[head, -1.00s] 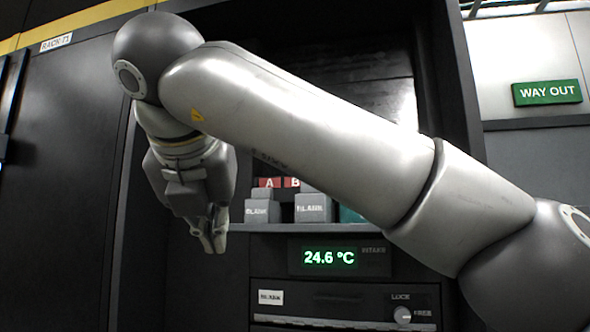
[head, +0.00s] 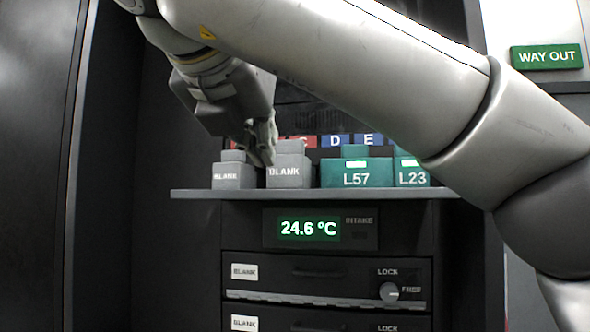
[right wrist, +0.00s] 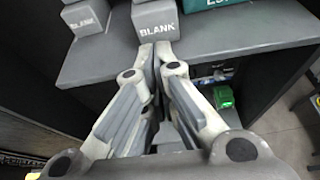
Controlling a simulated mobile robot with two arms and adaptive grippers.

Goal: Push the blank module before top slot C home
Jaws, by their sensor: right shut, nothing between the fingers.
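A grey module marked BLANK (head: 289,178) stands on the shelf, below the partly hidden red C label (head: 304,141). It also shows in the right wrist view (right wrist: 157,27). My right gripper (head: 264,157) is shut and empty. In the head view its fingertips overlap the left edge of this module. In the right wrist view the fingertips (right wrist: 155,50) lie just below the module's front face; I cannot tell whether they touch it. My left gripper is out of view.
Another grey BLANK module (head: 234,177) stands to the left. Teal modules L57 (head: 356,180) and L23 (head: 411,180) stand to the right. The shelf (head: 320,194) has a narrow bare front edge. Below it are a temperature display (head: 310,228) and drawers with lock knobs (head: 389,292).

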